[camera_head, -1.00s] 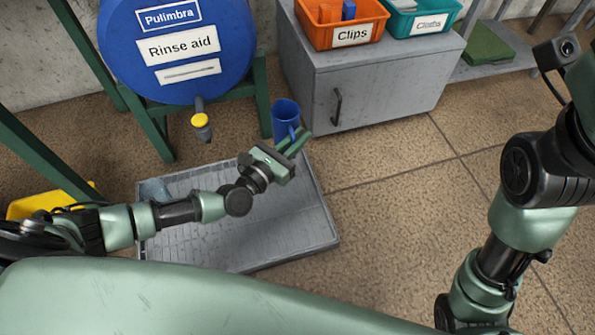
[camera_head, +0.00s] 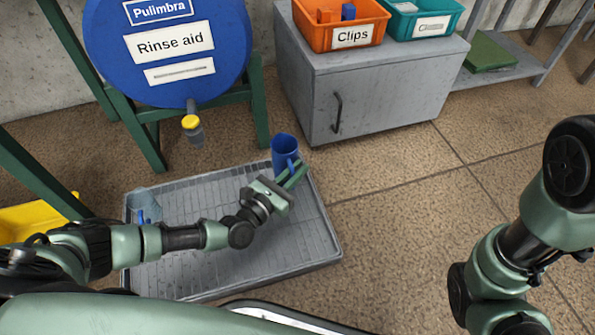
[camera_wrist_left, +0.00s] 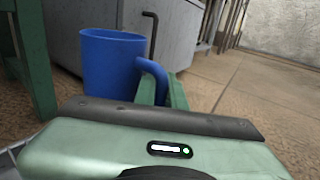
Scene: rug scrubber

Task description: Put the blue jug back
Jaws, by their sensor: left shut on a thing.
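The blue jug (camera_head: 284,152) is upright at the far right corner of the grey drip tray (camera_head: 322,252), its handle turned toward my gripper. My left gripper (camera_head: 293,176) is shut on the jug's handle. In the left wrist view the jug (camera_wrist_left: 108,62) stands just ahead of the gripper (camera_wrist_left: 160,100), with the fingers at its handle. I cannot tell clearly whether the jug's base touches the tray or hangs above it. My right arm is at the right of the head view; its gripper is out of frame.
A blue Rinse aid drum (camera_head: 165,75) with a yellow tap (camera_head: 191,123) sits on a green stand behind the tray. A clear bluish container (camera_head: 144,203) stands at the tray's left. A grey cabinet (camera_head: 385,85) bears an orange Clips bin (camera_head: 342,22) and a teal bin (camera_head: 424,18). Floor at right is clear.

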